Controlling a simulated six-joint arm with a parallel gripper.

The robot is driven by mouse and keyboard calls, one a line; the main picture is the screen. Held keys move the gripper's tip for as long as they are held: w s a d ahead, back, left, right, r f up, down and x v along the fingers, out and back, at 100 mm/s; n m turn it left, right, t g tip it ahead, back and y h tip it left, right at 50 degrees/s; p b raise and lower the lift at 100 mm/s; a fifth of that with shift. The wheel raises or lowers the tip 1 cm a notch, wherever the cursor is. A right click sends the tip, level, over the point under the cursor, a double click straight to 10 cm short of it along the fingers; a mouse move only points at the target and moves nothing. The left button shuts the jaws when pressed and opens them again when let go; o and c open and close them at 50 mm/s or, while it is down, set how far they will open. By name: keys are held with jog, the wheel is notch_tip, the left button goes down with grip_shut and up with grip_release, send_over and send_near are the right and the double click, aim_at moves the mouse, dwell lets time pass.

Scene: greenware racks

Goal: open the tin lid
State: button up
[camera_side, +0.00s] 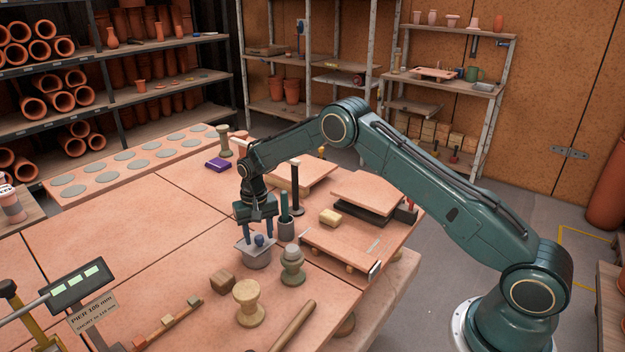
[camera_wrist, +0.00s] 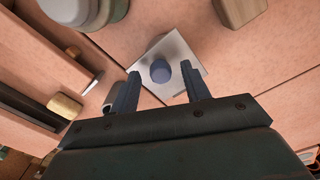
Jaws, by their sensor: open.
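The tin (camera_side: 257,259) is a grey round pot on the tiled table. Its lid (camera_side: 245,246) is a flat grey square plate with a round blue knob (camera_side: 259,240) in the middle. The lid lies on the tin and overhangs its rim. In the wrist view the lid (camera_wrist: 190,63) looks pale, with the knob (camera_wrist: 160,71) between the two fingertips. My gripper (camera_side: 259,233) points down over the lid, open and empty, one finger on each side of the knob, with gaps on both sides in the wrist view (camera_wrist: 160,68). I cannot tell whether the fingertips touch the lid.
A wooden block (camera_side: 222,281) and a cream spool-shaped piece (camera_side: 249,303) are in front. The table left of the tin is clear.

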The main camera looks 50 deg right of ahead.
jog(key=shift+f, duration=0.35)
grip_shut()
jog(key=shift+w+r+g, duration=0.15)
jog(key=shift+w+g, duration=0.1)
jog(key=shift+g, duration=0.05)
jog(key=shift+w+r+g, duration=0.2)
jog(key=shift+w+g, duration=0.05)
jog(key=shift+g, duration=0.15)
jog(key=shift+w+d+r+g, duration=0.1)
jog(key=shift+w+r+g, duration=0.1)
jog(key=shift+w+g, duration=0.15)
jog(key=shift+r+g, duration=0.25)
jog(key=shift+g, duration=0.2)
